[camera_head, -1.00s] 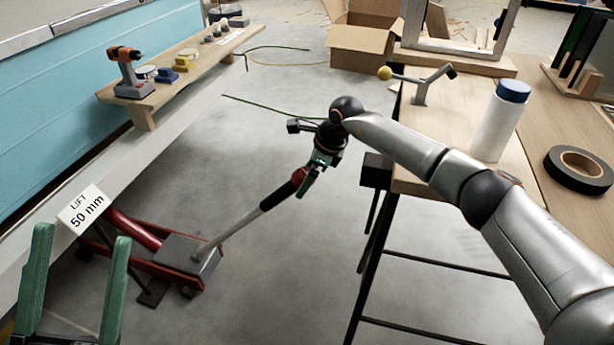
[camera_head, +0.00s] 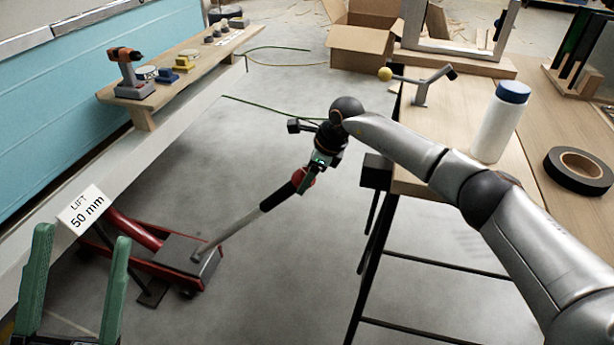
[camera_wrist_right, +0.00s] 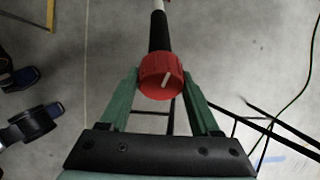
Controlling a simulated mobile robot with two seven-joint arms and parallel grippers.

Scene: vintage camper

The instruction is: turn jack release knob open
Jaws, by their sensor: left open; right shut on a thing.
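A red jack (camera_head: 150,262) sits on the floor beside the camper, and its handle (camera_head: 245,228) slopes up to the right. The red jack release knob (camera_head: 309,181) is at the handle's upper end. My right gripper (camera_head: 305,182) is shut on it, and one finger partly covers the knob in the head view. My left gripper (camera_head: 82,240) is open and empty at the lower left.
A "LIFT 50 mm" sign (camera_head: 83,209) is on the camper's sill above the jack. A workbench (camera_head: 455,130) with a white bottle (camera_head: 499,125) and black tape (camera_head: 579,170) stands under my right arm. The floor (camera_head: 300,285) between is mostly clear.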

